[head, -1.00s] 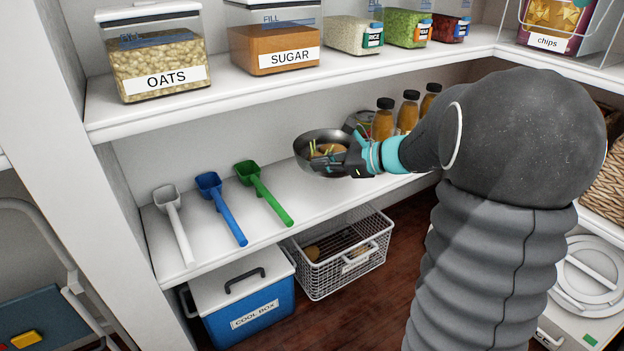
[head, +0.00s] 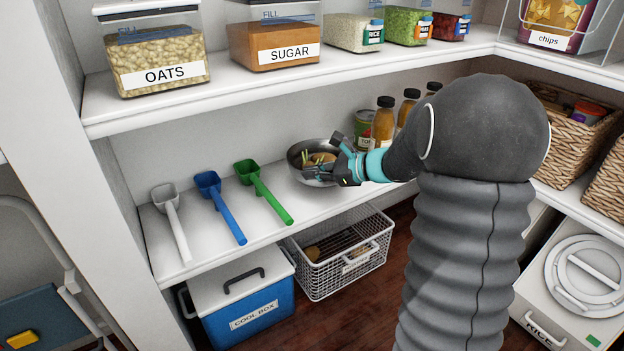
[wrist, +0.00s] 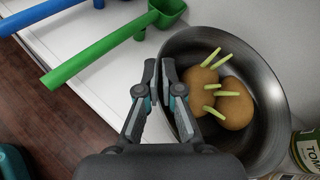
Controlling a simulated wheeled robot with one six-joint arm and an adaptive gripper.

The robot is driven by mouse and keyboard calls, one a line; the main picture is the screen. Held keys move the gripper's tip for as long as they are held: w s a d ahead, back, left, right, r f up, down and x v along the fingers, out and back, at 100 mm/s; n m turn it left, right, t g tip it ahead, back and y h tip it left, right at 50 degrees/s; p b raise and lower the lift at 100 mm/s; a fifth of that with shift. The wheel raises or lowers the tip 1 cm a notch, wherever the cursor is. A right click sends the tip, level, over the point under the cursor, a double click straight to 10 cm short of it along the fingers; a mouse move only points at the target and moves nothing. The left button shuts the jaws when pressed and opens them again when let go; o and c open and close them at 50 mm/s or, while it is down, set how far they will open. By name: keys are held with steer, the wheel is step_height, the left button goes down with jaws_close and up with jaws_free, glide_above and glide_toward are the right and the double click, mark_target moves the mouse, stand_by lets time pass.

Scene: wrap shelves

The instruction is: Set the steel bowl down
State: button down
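The steel bowl (head: 297,158) is on the middle shelf (head: 240,262), right of the green scoop, and looks level. I cannot tell whether its base touches the shelf. It holds two brown potatoes (wrist: 233,104) with pale green sprouts, also seen in the head view (head: 320,158). My gripper (wrist: 160,72) is at the bowl's left rim in the wrist view, with one finger inside and one outside. The fingers are close together on the rim. In the head view my gripper (head: 335,160) covers the bowl's front right side.
White, blue and green scoops (head: 262,190) lie left of the bowl. A tomato can (head: 363,125) and sauce bottles (head: 383,120) stand close behind it to the right. The upper shelf (head: 200,105) overhangs. A wire basket (head: 335,262) and cool box (head: 245,300) sit below.

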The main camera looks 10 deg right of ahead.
steer(key=shift+w+f, duration=0.2)
steer(key=shift+f, duration=0.6)
steer(key=shift+r, duration=0.1)
steer(key=c, duration=1.3)
jaws_free()
